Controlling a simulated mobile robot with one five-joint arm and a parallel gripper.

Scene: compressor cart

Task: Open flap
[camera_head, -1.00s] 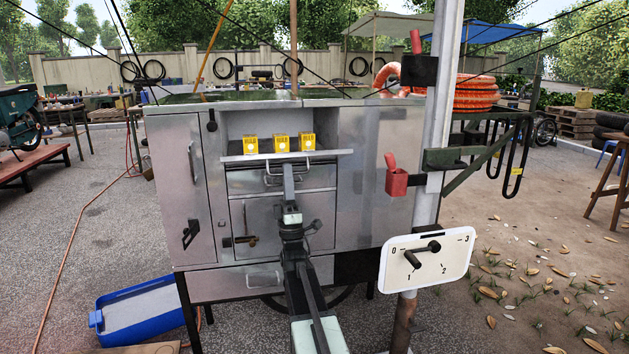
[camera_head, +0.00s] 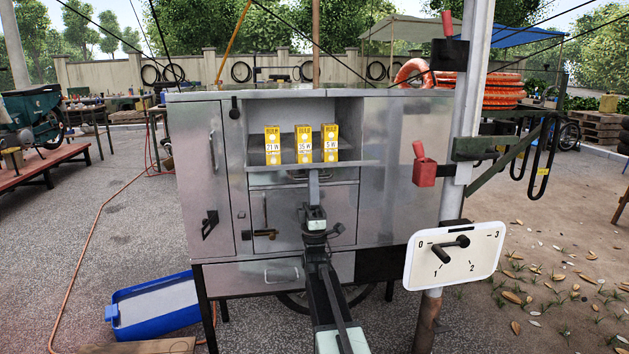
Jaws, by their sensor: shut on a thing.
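The flap (camera_head: 350,165) is a metal panel on the front of the compressor cart, at the foot of an open compartment. It is lowered and juts out toward me, seen nearly edge-on. Its dark handle (camera_head: 296,176) shows just under its front edge, partly hidden. My gripper (camera_head: 313,178) is at the handle, below the middle of the flap's edge, and is shut on it; the fingertips are hard to make out. Three yellow bulb boxes, the 21 W box (camera_head: 272,146), the 35 W box (camera_head: 303,144) and the 5 W box (camera_head: 330,143), stand upright in the compartment behind the flap.
A lower door (camera_head: 285,212) with a latch (camera_head: 266,234) is behind my arm. A drawer (camera_head: 250,277) lies below. A post at right carries a white dial plate (camera_head: 478,272) and a red holder (camera_head: 424,172). A blue tray (camera_head: 155,306) stands on the ground at left.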

